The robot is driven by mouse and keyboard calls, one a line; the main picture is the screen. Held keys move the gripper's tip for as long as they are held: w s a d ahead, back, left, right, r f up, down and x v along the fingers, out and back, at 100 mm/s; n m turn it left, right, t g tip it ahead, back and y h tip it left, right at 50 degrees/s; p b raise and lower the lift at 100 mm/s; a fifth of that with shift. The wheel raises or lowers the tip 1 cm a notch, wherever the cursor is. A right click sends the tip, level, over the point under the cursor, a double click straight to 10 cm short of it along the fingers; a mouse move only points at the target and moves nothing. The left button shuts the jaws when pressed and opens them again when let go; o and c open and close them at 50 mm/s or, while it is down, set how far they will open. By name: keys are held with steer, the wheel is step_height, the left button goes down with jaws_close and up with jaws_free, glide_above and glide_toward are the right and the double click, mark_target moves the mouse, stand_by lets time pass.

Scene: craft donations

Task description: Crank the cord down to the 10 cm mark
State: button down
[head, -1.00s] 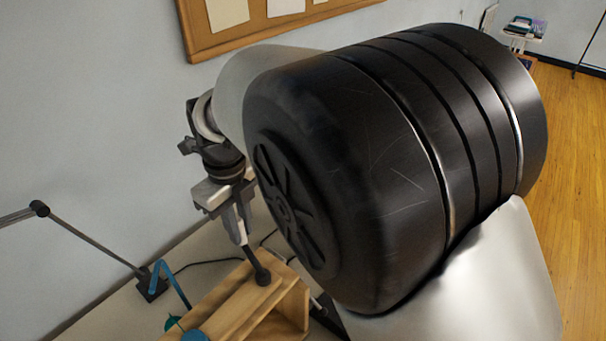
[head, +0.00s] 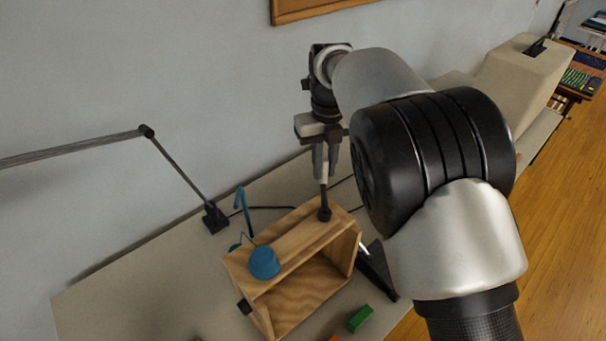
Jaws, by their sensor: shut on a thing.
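A wooden box frame (head: 290,243) with an open front stands on the table. A black knob-like base (head: 324,214) sits on its top at the right, with a pale upright stem that appears to be the crank handle (head: 324,190). My gripper (head: 323,176) points down from above and is shut on that handle. A blue rounded piece (head: 265,262) sits at the box's left front, and a blue bent post (head: 243,207) stands behind the box. I cannot make out the cord's end or a 10 cm mark.
A grey jointed lamp arm (head: 180,172) reaches in from the left, its black base (head: 215,218) behind the box. A green block (head: 360,318) lies in front of the box. The table's left part (head: 150,285) is clear. A black angled piece (head: 375,268) stands right of the box.

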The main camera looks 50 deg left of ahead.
steer(key=shift+w+d+m, duration=0.2)
steer(key=shift+d+m, duration=0.05)
steer(key=shift+m, duration=0.25)
steer(key=w+d+m, duration=0.1)
steer(key=m, duration=0.1)
steer(key=w+d+m, duration=0.1)
steer(key=d+m, duration=0.1)
steer(key=w+d+m, duration=0.1)
steer(key=d+m, duration=0.1)
steer(key=shift+f+m, duration=0.3)
steer(key=shift+f, duration=0.05)
steer(key=shift+s+a+r, duration=0.15)
steer(key=shift+a+r, duration=0.05)
steer(key=c, duration=1.6)
jaws_free()
steer(key=shift+a, duration=0.1)
steer(key=shift+c, duration=0.2)
steer(key=shift+r, duration=0.1)
steer(key=shift+w, duration=0.2)
